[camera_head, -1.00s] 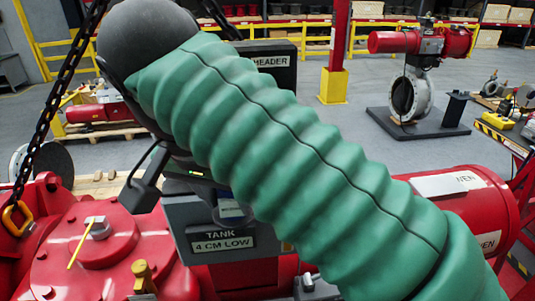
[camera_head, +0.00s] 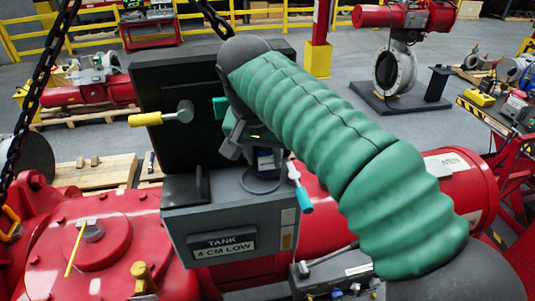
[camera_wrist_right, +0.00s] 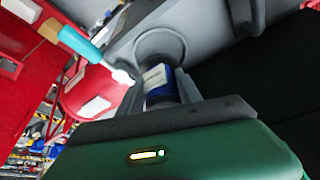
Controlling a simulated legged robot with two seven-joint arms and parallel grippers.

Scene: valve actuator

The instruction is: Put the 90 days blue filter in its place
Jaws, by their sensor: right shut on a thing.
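The blue filter (camera_wrist_right: 160,84) has a white label and sits between the fingers of my right gripper (camera_wrist_right: 165,98) in the right wrist view. In the head view my right gripper (camera_head: 258,148) is over the right part of the grey box, and only a little of the blue filter (camera_head: 268,158) shows below it. A round recess (camera_wrist_right: 162,40) in the grey surface lies just beyond the filter. I cannot tell whether the filter touches it. Its rim also shows in the head view (camera_head: 259,184). My left gripper is out of view.
The grey box (camera_head: 180,222) carries a "TANK 4 CM LOW" label (camera_head: 223,244). A yellow-handled tool (camera_head: 160,117) is at its dark back panel (camera_head: 165,80). A teal-handled tool (camera_head: 301,190) hangs close right of my gripper. A chain (camera_head: 45,80) hangs at left.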

